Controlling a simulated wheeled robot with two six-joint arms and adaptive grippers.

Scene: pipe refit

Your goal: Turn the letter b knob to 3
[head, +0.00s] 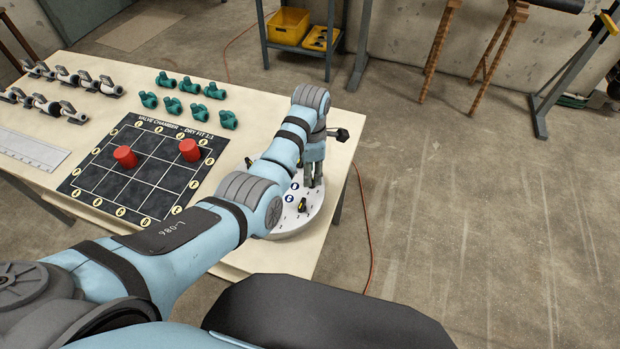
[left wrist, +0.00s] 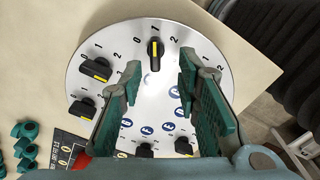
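The round white dial plate (head: 290,226) lies at the table's right edge; it fills much of the left wrist view (left wrist: 120,50). Several black knobs with yellow pointer marks stand around it. The far knob (left wrist: 154,52) points up at the 1 between 0 and 2. Two knobs (left wrist: 97,70) (left wrist: 83,108) sit at the left. Two near knobs (left wrist: 145,150) (left wrist: 183,147) are partly hidden. Blue letter discs (left wrist: 168,126) are too small to read, so I cannot tell which knob is b. My left gripper (head: 313,183) is open above the plate, fingertips (left wrist: 160,75) apart, nothing between them.
A black valve chamber board (head: 125,180) with two red cylinders (head: 125,157) (head: 190,150) lies left of my arm. The floor right of the table is mostly clear.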

